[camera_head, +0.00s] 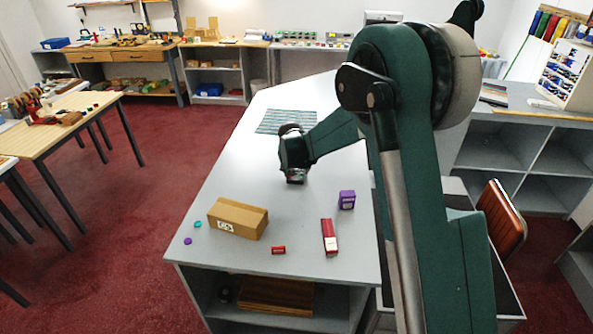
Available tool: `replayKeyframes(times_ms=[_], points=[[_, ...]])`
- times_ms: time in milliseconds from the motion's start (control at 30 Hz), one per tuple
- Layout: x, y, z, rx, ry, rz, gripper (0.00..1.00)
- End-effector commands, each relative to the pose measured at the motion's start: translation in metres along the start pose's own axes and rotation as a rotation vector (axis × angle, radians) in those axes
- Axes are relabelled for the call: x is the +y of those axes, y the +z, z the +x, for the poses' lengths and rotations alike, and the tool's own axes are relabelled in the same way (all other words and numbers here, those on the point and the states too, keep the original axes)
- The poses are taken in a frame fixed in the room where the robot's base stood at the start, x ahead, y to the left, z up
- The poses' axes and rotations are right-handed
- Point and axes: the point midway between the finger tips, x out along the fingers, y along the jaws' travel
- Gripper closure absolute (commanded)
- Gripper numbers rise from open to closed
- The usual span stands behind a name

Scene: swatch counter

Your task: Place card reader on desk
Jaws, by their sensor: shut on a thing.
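My gripper (296,172) points down over the middle of the light grey desk (240,165). It is shut on a small dark thing, which looks like the card reader (296,179), with small light and coloured marks at its lower end. The gripper hides most of it. It is at or just above the desktop; I cannot tell whether it touches. My arm reaches in from the right and covers part of the desk's right side.
Nearer on the desk are a cardboard box (238,218), a purple box (347,200), a long red box (329,237), a small red item (278,250), and teal (198,224) and purple (187,241) discs. A striped mat (286,121) lies behind. The desk's left middle is clear.

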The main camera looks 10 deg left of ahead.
Motion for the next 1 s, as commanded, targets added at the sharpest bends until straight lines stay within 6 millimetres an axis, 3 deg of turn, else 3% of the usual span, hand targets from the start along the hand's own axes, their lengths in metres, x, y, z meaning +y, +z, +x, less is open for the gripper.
replayKeyframes(times_ms=[500,533,600,1000], points=[[0.0,0.0035,0.0061,0.0,0.0,0.0,0.75],[0.0,0.0032,0.0056,0.0,0.0,0.0,0.51],[0.0,0.003,0.0053,0.0,0.0,0.0,0.42],[0.0,0.0026,0.0044,0.0,0.0,0.0,0.41]])
